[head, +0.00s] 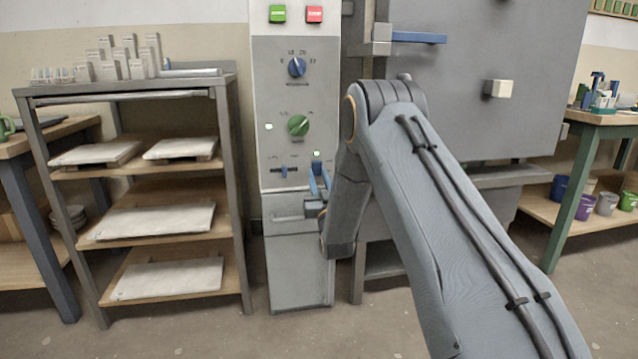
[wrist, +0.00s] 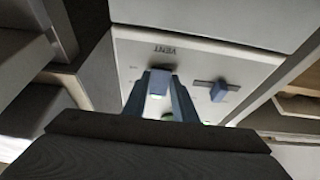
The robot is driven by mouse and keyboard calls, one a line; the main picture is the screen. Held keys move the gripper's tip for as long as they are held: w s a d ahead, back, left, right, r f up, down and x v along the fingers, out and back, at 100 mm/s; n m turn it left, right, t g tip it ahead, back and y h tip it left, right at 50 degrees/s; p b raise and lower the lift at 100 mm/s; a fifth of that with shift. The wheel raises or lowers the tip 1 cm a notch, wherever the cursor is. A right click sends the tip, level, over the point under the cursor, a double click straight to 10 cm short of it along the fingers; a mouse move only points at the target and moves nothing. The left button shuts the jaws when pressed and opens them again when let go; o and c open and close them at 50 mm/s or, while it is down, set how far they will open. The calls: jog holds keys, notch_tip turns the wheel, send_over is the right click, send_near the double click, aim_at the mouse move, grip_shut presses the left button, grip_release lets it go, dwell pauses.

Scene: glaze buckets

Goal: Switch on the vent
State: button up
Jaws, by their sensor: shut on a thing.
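The grey control panel (head: 266,95) stands upright in the middle of the head view. The vent switch, a small blue lever (wrist: 158,82), is low on the panel by the VENT lettering (wrist: 166,50), which reads upside down in the wrist view. My gripper (head: 319,178) is at the lower right of the panel, its blue fingers pointing up at the switch. In the wrist view my gripper (wrist: 160,92) has a finger on each side of the lever, shut on it. The fingers mostly hide the lever in the head view, so its exact position is unclear.
A blue slider (wrist: 218,92) sits close beside the switch. Above are a green knob (head: 298,125), a blue knob (head: 297,67), a green button (head: 277,14) and a red button (head: 314,14). A shelf rack (head: 232,150) stands left; a grey cabinet door (head: 450,110) is right.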

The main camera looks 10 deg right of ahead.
jog(key=o, duration=1)
jog(key=shift+o, duration=0.2)
jog(key=shift+s, duration=0.1)
jog(key=p+v, duration=0.2)
jog(key=v, duration=0.5)
jog(key=shift+s+f, duration=0.2)
jog(key=shift+s, duration=0.1)
